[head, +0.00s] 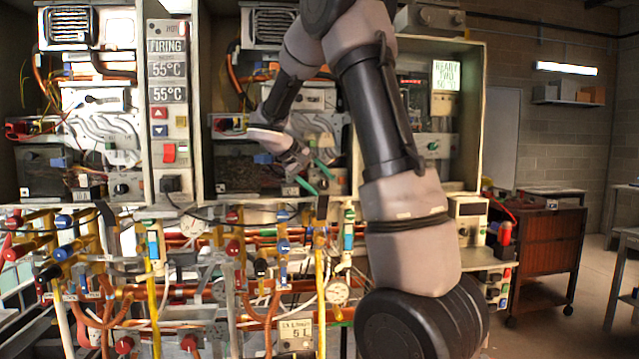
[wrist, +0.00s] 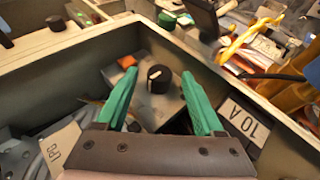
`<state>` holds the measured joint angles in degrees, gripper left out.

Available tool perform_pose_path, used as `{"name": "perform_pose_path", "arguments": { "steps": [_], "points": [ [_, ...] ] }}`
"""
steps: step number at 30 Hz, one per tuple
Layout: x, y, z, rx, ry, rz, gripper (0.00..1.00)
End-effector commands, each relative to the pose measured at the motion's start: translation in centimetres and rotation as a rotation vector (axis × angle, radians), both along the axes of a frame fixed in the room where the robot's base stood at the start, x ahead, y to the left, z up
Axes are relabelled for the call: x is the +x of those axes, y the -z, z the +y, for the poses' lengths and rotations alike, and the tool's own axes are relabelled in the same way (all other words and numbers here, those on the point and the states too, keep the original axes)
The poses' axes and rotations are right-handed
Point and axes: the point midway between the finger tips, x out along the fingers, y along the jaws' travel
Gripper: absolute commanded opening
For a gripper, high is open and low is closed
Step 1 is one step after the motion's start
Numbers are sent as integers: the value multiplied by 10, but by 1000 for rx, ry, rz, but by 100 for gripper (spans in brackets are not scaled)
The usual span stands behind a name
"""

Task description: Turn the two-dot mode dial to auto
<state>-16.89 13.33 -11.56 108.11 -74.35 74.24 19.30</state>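In the wrist view a black round dial (wrist: 159,78) with a white pointer line sits on a grey plate inside an open cabinet. It shows between the two green fingers of my gripper (wrist: 160,88), which are apart and empty. I cannot tell whether the fingers are level with the dial or short of it. No dot marks or auto label are readable. In the head view my gripper (head: 316,178) reaches into the lower part of the middle cabinet (head: 202,100). Another black dial (head: 122,189) is in the left cabinet, and a green-centred dial (head: 433,146) is in the right one.
An orange block (wrist: 127,61) is beside the dial. Cabinet walls (wrist: 60,72) enclose the space. Pipes and valves (head: 235,245) crowd below the cabinets.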

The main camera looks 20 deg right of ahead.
Motion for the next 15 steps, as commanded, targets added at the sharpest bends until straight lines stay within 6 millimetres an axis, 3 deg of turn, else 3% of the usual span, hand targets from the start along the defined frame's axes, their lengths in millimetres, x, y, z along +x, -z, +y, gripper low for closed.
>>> {"name": "perform_pose_path", "arguments": {
  "steps": [5,15],
  "points": [
    [-1,-5,6,1,-2,-1,70],
    [-12,-47,53,0,-4,-3,70]
  ]
}}
